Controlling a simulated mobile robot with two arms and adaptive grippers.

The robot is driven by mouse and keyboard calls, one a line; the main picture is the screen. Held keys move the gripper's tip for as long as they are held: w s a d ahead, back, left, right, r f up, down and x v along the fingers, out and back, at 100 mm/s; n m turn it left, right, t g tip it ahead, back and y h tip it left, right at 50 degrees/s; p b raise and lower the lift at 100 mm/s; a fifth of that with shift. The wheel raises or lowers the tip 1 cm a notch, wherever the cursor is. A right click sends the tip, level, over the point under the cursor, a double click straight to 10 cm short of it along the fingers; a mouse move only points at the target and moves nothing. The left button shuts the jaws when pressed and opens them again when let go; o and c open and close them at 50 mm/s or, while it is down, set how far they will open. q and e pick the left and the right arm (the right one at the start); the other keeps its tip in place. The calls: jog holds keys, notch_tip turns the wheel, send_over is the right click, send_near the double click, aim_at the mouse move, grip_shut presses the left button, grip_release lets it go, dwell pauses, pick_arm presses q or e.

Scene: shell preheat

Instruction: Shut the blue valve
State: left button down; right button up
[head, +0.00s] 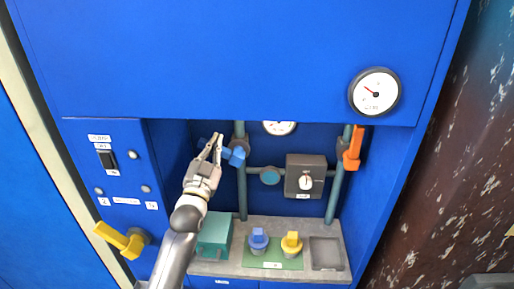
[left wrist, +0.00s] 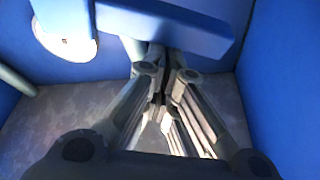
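The blue valve (head: 238,157) sits on the left vertical pipe inside the blue cabinet's recess. Its handle lies across the pipe, slanting, and extends left behind my gripper. My left gripper (head: 217,138) is in front of the handle's left part. In the left wrist view the blue handle (left wrist: 205,35) is a wide bar across the top, and the left gripper's fingertips (left wrist: 166,55) are at its lower edge. The fingers come together at the tips with only a thin gap and nothing visible between them. Whether they touch the handle is unclear. My right gripper is out of view.
An orange valve handle (head: 352,148) hangs along the right pipe. A grey box with a dial (head: 305,177) is between the pipes. Below, a grey shelf (head: 333,221) holds a teal box (head: 213,236), a blue knob (head: 258,240) and a yellow knob (head: 291,243). A yellow lever (head: 118,238) protrudes at lower left.

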pick_arm(q)
jog(key=a+f+n+y+b, duration=0.1)
jog(key=n, duration=0.1)
jog(key=a+f+n+y, duration=0.1)
jog(key=f+n, duration=0.1)
jog(key=shift+a+f+n+b, duration=0.1)
jog(key=shift+a+n+b, duration=0.05)
jog(key=shift+n+b, duration=0.25)
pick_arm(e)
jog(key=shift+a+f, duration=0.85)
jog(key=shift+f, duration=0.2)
pick_arm(q)
jog(key=shift+f, duration=0.15)
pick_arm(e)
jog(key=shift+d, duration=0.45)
pick_arm(q)
notch_tip(320, 180, up, 4)
jog(key=p, duration=0.3)
jog(key=b+v, duration=0.2)
jog(key=v, duration=0.7)
jog(key=shift+s+d+b, duration=0.2)
jog(key=shift+s+b, duration=0.2)
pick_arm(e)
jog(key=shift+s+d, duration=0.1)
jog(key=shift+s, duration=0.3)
